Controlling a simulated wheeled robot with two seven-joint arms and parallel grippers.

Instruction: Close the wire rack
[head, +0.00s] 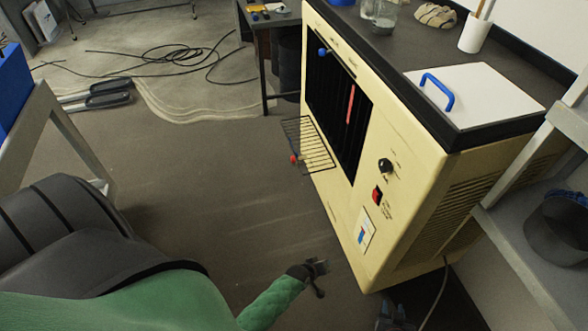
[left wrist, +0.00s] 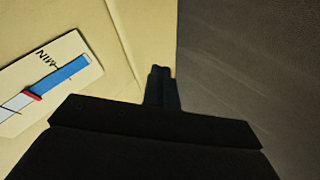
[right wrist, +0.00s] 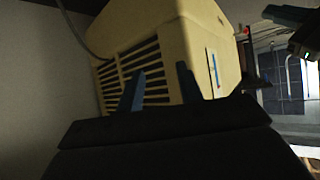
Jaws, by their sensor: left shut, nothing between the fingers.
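The wire rack (head: 318,150) is a dark grid sticking out from the lower left of a cream machine's front, below its dark opening (head: 338,105). A red knob (head: 293,158) sits near the rack's outer side. My left gripper (head: 320,267) is shut and empty, low in front of the machine and well away from the rack. Its closed fingers show in the left wrist view (left wrist: 161,72), near the machine's label panel. My right gripper (head: 397,318) is partly cut off at the bottom edge; the right wrist view shows its fingers (right wrist: 160,82) apart and empty, near the vented side.
The cream machine (head: 390,235) has a black dial (head: 386,165), a red switch (head: 377,194) and a blue knob (head: 322,51). Grey shelving (head: 520,235) stands at the right, with a cable beside the machine. Floor left of the rack is clear; cables (head: 180,60) lie farther back.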

